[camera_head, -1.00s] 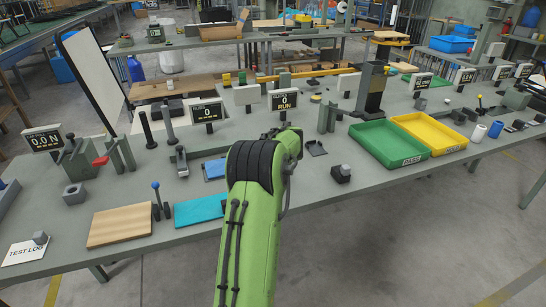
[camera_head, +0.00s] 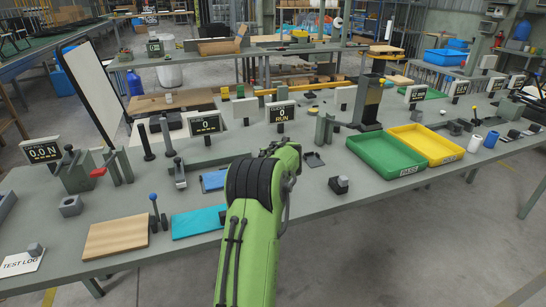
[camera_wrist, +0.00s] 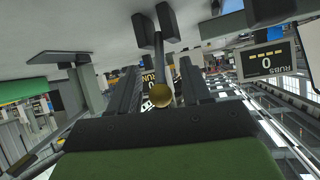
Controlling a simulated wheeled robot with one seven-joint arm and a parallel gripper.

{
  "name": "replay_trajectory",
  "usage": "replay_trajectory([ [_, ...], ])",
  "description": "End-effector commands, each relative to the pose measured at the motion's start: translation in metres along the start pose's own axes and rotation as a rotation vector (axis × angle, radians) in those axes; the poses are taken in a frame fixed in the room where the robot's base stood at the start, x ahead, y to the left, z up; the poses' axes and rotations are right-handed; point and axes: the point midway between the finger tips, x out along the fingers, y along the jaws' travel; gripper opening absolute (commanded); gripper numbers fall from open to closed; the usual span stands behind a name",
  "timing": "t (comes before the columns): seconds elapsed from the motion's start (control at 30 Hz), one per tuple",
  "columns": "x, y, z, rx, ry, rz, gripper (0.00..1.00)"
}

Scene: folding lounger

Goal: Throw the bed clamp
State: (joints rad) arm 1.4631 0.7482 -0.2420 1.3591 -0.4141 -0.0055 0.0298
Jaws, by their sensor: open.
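In the wrist view, which shows the scene upside down, a lever with a round brass-coloured knob (camera_wrist: 161,95) extends from a small dark mount (camera_wrist: 156,28) on the grey table. It appears to be the bed clamp's handle. My gripper (camera_wrist: 160,70) is open, with one dark finger on each side of the lever. The knob appears in the gap; I cannot tell whether either finger touches it.
The RUBS display (camera_wrist: 268,60) stands close to one finger; it also shows in the head view (camera_head: 206,125), left of the RUN display (camera_head: 282,113). A green tray (camera_head: 386,168) and yellow tray (camera_head: 432,157) are on the right. A blue-knobbed lever (camera_head: 154,205) stands front left.

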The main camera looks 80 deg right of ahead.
Motion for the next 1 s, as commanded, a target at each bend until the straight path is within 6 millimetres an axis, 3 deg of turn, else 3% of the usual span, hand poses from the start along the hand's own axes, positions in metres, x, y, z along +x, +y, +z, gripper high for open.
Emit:
replay_trajectory([
  [0.17, -0.013, 0.000, -0.002, 0.000, 0.000, 0.001, 0.48],
  [0.5, -0.106, 0.000, -0.003, 0.002, 0.003, 0.001, 0.48],
  [0.7, -0.147, 0.000, -0.001, 0.000, 0.001, 0.001, 0.48],
  [1.0, -0.158, 0.000, 0.001, 0.000, -0.001, 0.000, 0.48],
])
